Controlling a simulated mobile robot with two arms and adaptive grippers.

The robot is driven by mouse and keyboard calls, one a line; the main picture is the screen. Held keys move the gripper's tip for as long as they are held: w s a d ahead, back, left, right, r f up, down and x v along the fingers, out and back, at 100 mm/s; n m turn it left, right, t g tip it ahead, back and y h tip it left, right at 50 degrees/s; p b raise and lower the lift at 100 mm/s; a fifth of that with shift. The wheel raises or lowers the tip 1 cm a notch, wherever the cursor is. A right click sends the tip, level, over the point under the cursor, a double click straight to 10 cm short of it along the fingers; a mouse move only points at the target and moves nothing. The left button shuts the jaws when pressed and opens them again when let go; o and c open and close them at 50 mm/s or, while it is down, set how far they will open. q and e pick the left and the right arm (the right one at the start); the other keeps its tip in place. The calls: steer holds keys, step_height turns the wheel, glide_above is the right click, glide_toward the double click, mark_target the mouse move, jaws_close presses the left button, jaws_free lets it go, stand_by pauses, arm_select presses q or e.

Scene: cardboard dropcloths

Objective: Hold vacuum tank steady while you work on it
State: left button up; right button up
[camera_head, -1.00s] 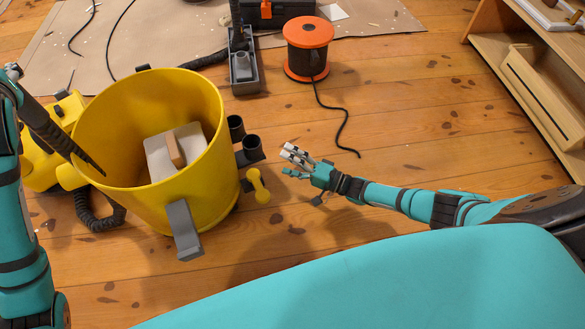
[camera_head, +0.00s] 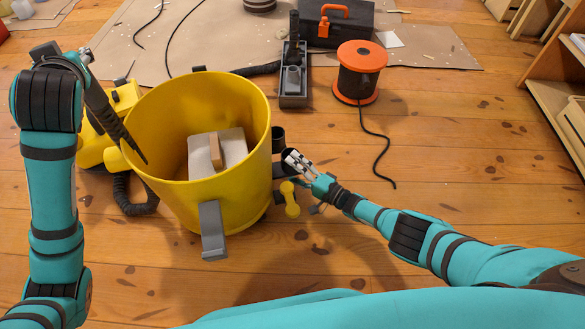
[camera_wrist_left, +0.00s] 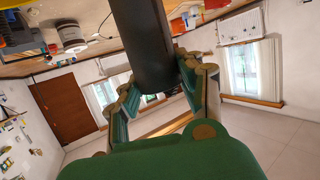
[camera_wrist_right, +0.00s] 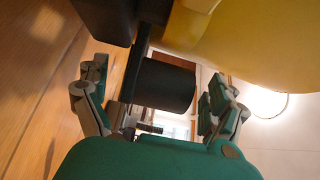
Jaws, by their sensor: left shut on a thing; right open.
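The yellow vacuum tank (camera_head: 240,160) stands open on the wooden floor, with a pale block (camera_head: 203,158) and a tan bar inside. A grey latch (camera_head: 213,232) hangs on its near side. My left gripper (camera_head: 86,60) is shut on a long dark tapered tool (camera_head: 108,108), whose thin end points down over the tank's left rim. The tool's thick dark shaft (camera_wrist_left: 140,45) fills the left wrist view between the fingers. My right gripper (camera_head: 300,161) is open at the tank's right side. In the right wrist view, a dark cylinder (camera_wrist_right: 165,86) lies between its spread fingers; contact cannot be told.
A yellow machine part (camera_head: 97,146) with a ribbed hose (camera_head: 135,200) lies left of the tank. A yellow bone-shaped part (camera_head: 291,200) is beside its right side. An orange cable reel (camera_head: 360,75) and dark toolbox (camera_head: 333,28) stand behind.

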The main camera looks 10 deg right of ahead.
steer(key=shift+w+a+r, duration=0.1)
steer(key=shift+w+a, duration=0.15)
steer(key=c, duration=1.8)
steer(key=shift+o, duration=0.2)
arm_select(q)
steer(key=w+a+f+n+g+h, duration=0.3)
steer(key=a+f+n+g, duration=0.25)
steer(key=a+f, duration=0.95)
steer(key=s+a+f+n+h, duration=0.2)
steer(key=a+f+n, duration=0.1)
steer(key=f, duration=0.3)
steer(key=s+a+f+n+h, duration=0.2)
steer(key=a+f+n+h, duration=0.1)
steer(key=a+f, duration=0.3)
steer(key=shift+f+n, duration=0.5)
steer(key=shift+n, duration=0.25)
